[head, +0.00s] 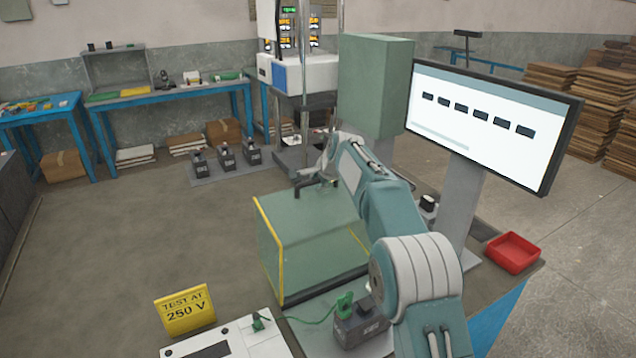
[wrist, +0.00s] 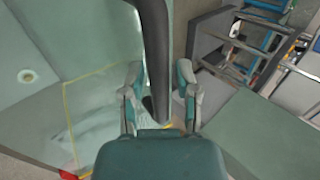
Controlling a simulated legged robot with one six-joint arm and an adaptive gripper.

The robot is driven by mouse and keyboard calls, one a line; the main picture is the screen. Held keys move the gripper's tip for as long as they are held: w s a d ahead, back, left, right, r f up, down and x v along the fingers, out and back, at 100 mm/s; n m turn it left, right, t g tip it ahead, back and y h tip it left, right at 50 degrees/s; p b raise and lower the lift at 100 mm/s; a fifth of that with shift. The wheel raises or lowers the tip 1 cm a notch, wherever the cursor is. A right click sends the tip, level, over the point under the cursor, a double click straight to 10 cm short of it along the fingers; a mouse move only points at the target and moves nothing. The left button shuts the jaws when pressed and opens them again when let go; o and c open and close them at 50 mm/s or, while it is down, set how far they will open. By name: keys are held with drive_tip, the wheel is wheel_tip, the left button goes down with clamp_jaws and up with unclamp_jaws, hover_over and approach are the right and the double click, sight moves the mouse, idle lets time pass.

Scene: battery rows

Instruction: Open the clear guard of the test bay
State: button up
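The test bay (head: 322,222) is a pale green box on the bench in the middle of the head view. Its yellow-edged clear guard (head: 270,250) stands at the box's left side and looks closed. A dark handle bar (head: 312,186) shows at the box's upper back edge. My gripper (wrist: 160,88) is at this bar, which also shows in the wrist view (wrist: 156,40). The fingers are spread, one on each side of the bar. A gap shows on the right; contact on the left is unclear. In the head view my arm hides part of the box.
A battery (head: 361,325) with a green clip stands in front of the box, near a white tester (head: 228,342) and a yellow 250 V sign (head: 186,309). A monitor (head: 490,120) and red tray (head: 513,252) are right. Several batteries stand behind. The bench's left is clear.

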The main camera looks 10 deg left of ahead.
idle(0.3)
drive_tip(key=v, duration=1.1)
drive_tip(key=shift+s+d+r, duration=0.2)
drive_tip(key=shift+s+r, duration=0.05)
drive_tip(key=s+d+r+n+h, duration=0.1)
drive_tip(key=s+d+r+n, duration=0.15)
drive_tip(key=s+d, duration=0.65)
drive_tip(key=s+d+r+n+h, duration=0.25)
drive_tip(key=s+d, duration=0.25)
drive_tip(key=s, duration=0.8)
drive_tip(key=s+d+f+n, duration=0.2)
drive_tip(key=s+f, duration=0.1)
drive_tip(key=s, duration=0.4)
drive_tip(key=s+d+f+n+h, duration=0.1)
drive_tip(key=s+d+f+n, duration=0.1)
drive_tip(key=s, duration=0.5)
drive_tip(key=s+d+f+n+g, duration=0.1)
drive_tip(key=s+d+f, duration=0.2)
drive_tip(key=s+f, duration=0.2)
drive_tip(key=s, duration=0.3)
drive_tip(key=shift+d+f+n, duration=0.35)
drive_tip(key=shift+f+n, duration=0.05)
